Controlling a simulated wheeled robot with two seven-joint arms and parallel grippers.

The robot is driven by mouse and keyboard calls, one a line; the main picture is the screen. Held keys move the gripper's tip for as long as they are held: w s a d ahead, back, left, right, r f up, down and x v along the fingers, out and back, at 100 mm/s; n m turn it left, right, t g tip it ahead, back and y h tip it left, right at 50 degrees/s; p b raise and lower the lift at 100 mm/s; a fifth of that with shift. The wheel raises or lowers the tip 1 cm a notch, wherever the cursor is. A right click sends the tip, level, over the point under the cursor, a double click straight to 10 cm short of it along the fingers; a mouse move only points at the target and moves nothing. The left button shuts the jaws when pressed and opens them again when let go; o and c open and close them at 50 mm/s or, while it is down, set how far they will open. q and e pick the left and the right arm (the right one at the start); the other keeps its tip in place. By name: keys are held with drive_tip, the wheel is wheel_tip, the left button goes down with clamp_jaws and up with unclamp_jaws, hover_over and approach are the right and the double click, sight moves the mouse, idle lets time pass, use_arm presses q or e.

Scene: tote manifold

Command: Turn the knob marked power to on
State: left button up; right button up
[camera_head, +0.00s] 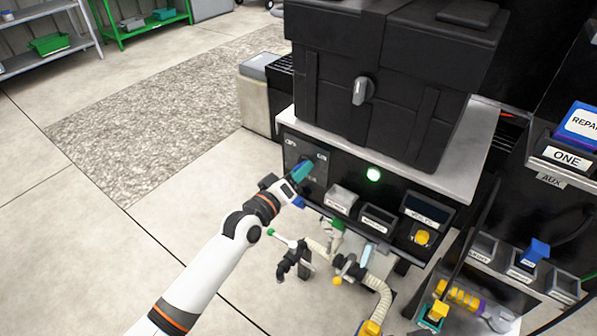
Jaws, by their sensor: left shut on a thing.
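The power knob sits on the dark front panel (318,181) of the bench, at its left end, with small white labels around it, one at the upper left and one at the upper right. My left gripper (299,176) is at this spot and shut on the knob. The fingers hide most of the knob, so its pointing direction cannot be read. My right gripper is not in view.
A large black tote (395,95) stands on the bench top. Small labelled bins (378,218) and a yellow button (422,238) are right of the knob. Hoses and valves (349,268) lie below the panel. Open floor (150,245) is at the left.

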use_arm(q)
drive_tip(key=shift+f+m, duration=0.1)
drive_tip(key=shift+m, duration=0.4)
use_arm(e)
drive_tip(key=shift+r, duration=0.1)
use_arm(q)
drive_tip(key=o, duration=1)
drive_tip(key=p+v, duration=0.2)
drive_tip(key=v, duration=1)
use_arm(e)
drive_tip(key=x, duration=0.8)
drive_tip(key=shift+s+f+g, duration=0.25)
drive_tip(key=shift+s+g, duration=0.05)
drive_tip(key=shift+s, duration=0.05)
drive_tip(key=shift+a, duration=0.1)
